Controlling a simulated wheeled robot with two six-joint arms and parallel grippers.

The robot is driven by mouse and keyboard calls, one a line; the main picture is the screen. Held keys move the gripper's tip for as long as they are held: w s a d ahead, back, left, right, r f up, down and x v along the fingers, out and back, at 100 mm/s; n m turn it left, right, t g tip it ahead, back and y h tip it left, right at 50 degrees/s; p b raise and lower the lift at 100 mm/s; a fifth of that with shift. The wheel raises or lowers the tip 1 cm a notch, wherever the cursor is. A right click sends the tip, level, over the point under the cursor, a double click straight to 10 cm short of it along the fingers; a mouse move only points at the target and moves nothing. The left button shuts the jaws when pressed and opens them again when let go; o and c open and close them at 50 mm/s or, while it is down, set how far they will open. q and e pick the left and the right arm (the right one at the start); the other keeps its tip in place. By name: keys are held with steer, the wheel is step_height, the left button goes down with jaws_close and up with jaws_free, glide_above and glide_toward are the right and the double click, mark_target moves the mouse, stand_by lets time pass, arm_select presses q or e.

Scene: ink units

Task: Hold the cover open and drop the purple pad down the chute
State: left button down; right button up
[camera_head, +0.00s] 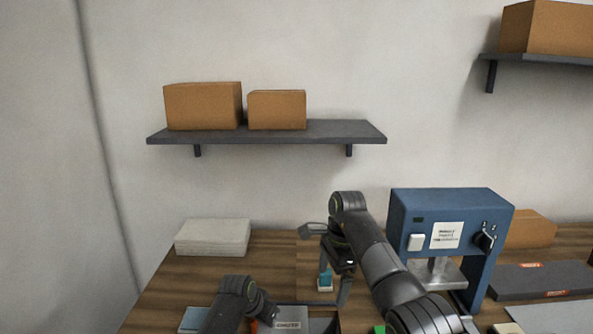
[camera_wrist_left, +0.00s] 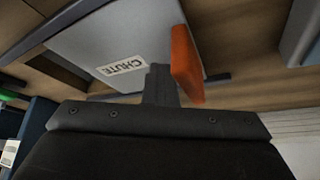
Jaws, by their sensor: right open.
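The grey chute cover (camera_wrist_left: 120,35), lettered CHUTE, fills the upper part of the left wrist view with an orange tab (camera_wrist_left: 185,65). In the head view the cover (camera_head: 290,314) shows at the bottom edge. I cannot tell whether it is raised. My left gripper (camera_wrist_left: 160,85) has a dark finger beside the tab; its grip is unclear. My right gripper (camera_head: 334,284) is open and points down at the table behind the chute. A small teal block on a pale base (camera_head: 325,281) shows at its fingers. I cannot make out a purple pad.
A blue machine (camera_head: 400,212) with a knob stands at the right, close to my right arm. A pale stack (camera_head: 212,238) lies at the back left. A dark tray (camera_head: 540,279) lies at the far right. A wall shelf (camera_head: 330,132) holds brown boxes.

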arm_select(q)
steer(key=shift+d, duration=0.55)
steer(key=shift+w+r, duration=0.1)
steer(key=shift+r, duration=0.55)
step_height(320, 180, up, 8)
steer(key=shift+f, duration=0.15)
steer(key=shift+f, duration=0.1)
